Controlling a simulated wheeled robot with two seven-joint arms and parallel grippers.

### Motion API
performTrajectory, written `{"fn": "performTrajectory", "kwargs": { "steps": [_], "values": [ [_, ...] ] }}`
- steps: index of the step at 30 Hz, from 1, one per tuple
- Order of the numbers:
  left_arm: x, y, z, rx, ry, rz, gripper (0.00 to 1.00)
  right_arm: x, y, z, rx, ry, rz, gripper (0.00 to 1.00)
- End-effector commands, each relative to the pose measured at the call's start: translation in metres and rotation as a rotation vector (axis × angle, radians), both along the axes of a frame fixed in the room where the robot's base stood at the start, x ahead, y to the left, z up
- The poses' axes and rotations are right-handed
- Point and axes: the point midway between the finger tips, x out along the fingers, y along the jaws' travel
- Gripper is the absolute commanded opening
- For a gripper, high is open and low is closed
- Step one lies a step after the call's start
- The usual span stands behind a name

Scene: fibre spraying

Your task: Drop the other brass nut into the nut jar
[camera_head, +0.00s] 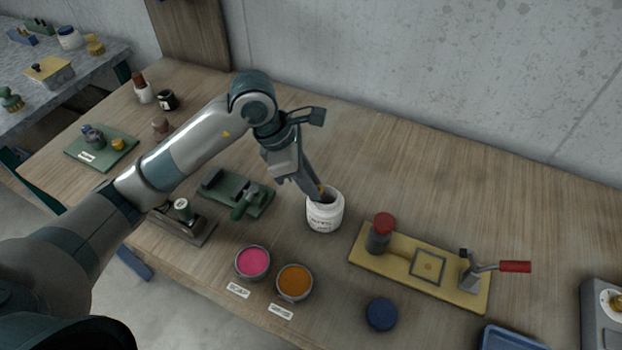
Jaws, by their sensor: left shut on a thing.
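The white nut jar (324,217) stands upright and open near the middle of the table, with a label on its front. My left gripper (321,194) points down at the jar's mouth, its fingertips at or just inside the rim. It is shut on a small brass-coloured thing, the brass nut (322,190), of which only a sliver shows between the fingers. The inside of the jar is mostly hidden by the fingers and rim. My right gripper is not in view.
Pink (253,262) and orange (294,282) bowls stand in front of the jar. A yellow board (405,277) with a red-capped cylinder and red-handled clamp lies right. A round blue lid (381,314) lies in front. A green fixture (236,193) is left. The table behind the jar is clear.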

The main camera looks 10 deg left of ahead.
Motion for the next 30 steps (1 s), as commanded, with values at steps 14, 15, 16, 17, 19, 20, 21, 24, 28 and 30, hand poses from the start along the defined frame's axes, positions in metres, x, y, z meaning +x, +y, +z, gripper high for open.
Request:
{"fn": "performTrajectory", "kwargs": {
  "steps": [14, 15, 16, 17, 19, 20, 21, 24, 28, 30],
  "values": [
    [0.000, 0.000, 0.000, 0.000, 0.000, 0.000, 0.41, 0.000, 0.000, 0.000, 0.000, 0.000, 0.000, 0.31],
    [0.000, 0.000, 0.000, 0.000, 0.000, 0.000, 0.41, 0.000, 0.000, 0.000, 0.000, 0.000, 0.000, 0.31],
    [0.000, 0.000, 0.000, 0.000, 0.000, 0.000, 0.41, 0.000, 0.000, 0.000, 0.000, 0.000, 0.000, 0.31],
    [0.000, 0.000, 0.000, 0.000, 0.000, 0.001, 0.41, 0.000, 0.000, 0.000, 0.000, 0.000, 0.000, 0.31],
    [0.000, 0.000, 0.000, 0.000, 0.000, 0.000, 0.41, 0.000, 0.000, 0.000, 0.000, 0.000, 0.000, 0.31],
    [0.000, 0.001, 0.001, 0.000, -0.001, 0.000, 0.41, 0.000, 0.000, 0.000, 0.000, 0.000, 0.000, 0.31],
    [0.000, 0.001, 0.001, 0.000, -0.001, 0.000, 0.41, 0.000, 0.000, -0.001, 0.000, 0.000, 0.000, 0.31],
    [0.000, 0.003, 0.005, 0.000, -0.001, 0.002, 0.41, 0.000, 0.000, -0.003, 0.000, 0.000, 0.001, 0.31],
    [-0.001, 0.007, 0.017, -0.001, -0.004, 0.002, 0.41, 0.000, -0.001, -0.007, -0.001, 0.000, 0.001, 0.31],
    [-0.002, 0.011, 0.025, 0.000, -0.005, 0.001, 0.41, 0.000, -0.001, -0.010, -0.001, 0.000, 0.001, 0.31]
  ]
}}
